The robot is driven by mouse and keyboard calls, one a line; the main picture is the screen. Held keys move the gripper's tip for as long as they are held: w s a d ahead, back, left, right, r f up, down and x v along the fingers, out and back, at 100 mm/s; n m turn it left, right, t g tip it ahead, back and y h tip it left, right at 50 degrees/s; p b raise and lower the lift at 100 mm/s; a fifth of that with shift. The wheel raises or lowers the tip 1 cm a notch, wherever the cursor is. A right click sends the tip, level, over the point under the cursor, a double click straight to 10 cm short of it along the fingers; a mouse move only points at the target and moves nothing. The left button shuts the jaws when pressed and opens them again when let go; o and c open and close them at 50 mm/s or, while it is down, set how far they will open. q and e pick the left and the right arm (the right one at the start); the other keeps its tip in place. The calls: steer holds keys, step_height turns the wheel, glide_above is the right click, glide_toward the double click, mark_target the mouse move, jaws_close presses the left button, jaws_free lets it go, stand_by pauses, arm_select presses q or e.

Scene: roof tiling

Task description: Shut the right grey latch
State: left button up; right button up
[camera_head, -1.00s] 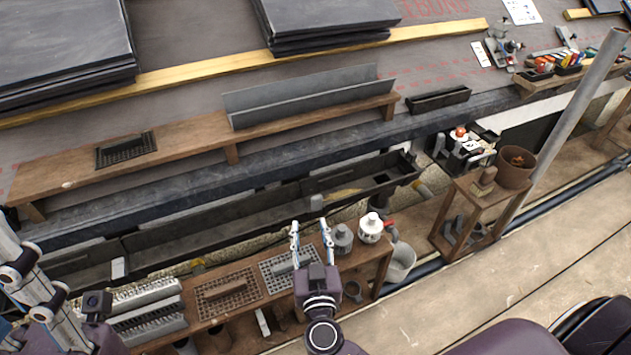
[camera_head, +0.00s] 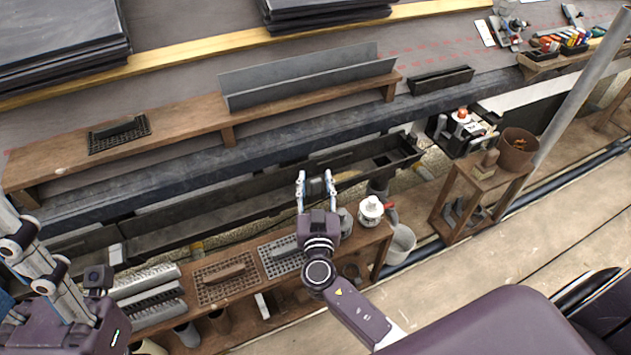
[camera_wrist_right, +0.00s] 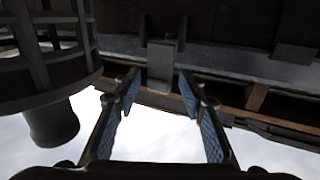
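The right grey latch (camera_head: 315,186) is a small grey tab at the front edge of the dark gutter (camera_head: 215,208). In the head view it shows between the fingertips of my right gripper (camera_head: 315,178). In the right wrist view the latch (camera_wrist_right: 160,65) hangs ahead, between and beyond the open blue-padded fingers (camera_wrist_right: 160,95), which look apart from it. Whether it is fully shut cannot be told. A second grey latch (camera_head: 116,255) sits farther left on the gutter. My left gripper (camera_head: 45,275) is at the lower left, partly out of frame; its fingertips are not clear.
A wooden bench (camera_head: 335,262) with grates, a grey pot (camera_head: 344,221) and a white pot (camera_head: 370,211) stands close to my right gripper. A grey bucket (camera_head: 401,243) is to its right. In the wrist view a dark slatted round thing (camera_wrist_right: 45,60) is close on the left.

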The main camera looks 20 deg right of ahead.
jaws_close()
stand_by(0.4)
